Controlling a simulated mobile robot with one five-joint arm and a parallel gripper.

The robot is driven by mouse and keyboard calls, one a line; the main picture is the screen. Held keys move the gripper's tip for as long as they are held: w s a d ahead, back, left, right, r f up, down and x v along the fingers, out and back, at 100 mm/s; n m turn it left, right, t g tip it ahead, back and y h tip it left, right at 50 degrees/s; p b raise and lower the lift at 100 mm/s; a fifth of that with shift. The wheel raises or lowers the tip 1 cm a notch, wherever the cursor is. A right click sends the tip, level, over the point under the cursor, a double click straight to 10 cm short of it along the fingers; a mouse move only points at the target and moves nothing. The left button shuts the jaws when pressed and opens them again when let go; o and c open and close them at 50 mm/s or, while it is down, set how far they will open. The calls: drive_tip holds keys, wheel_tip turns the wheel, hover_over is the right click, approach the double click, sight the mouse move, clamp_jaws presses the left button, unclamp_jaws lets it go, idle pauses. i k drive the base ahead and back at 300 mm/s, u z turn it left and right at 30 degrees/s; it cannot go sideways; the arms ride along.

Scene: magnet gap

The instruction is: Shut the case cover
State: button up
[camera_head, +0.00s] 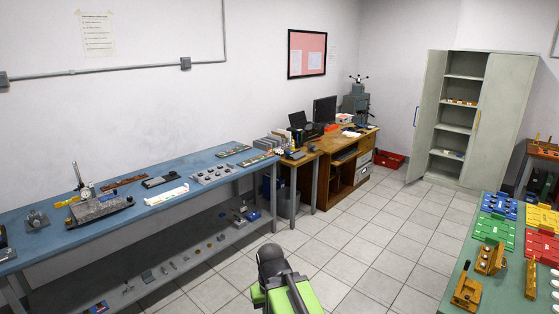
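A small black object with a raised, tilted panel (298,120) stands at the back, on the left end of the wooden desk group. It looks like an open case with its cover up, but it is too small to be sure. A flat dark object (160,180) lies on the blue bench; I cannot tell whether it is a case. Part of my arm, green and black, shows at the bottom middle, well in front of the desk. No gripper fingers can be made out.
The long blue bench (60,241) runs along the left wall with parts on it. A wooden desk (342,170) with a monitor (325,110) stands behind. A grey cabinet (505,95) has a door open. A green table (463,262) holds coloured blocks at right. The tiled floor (365,240) between is clear.

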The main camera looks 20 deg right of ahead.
sight(501, 260)
drive_tip(key=z, duration=0.8)
drive_tip(key=i, duration=1)
drive_tip(key=z, duration=0.4)
drive_tip(key=k, duration=0.6)
drive_tip(key=z, duration=0.1)
drive_tip(key=i, duration=0.6)
drive_tip(key=u, duration=0.05)
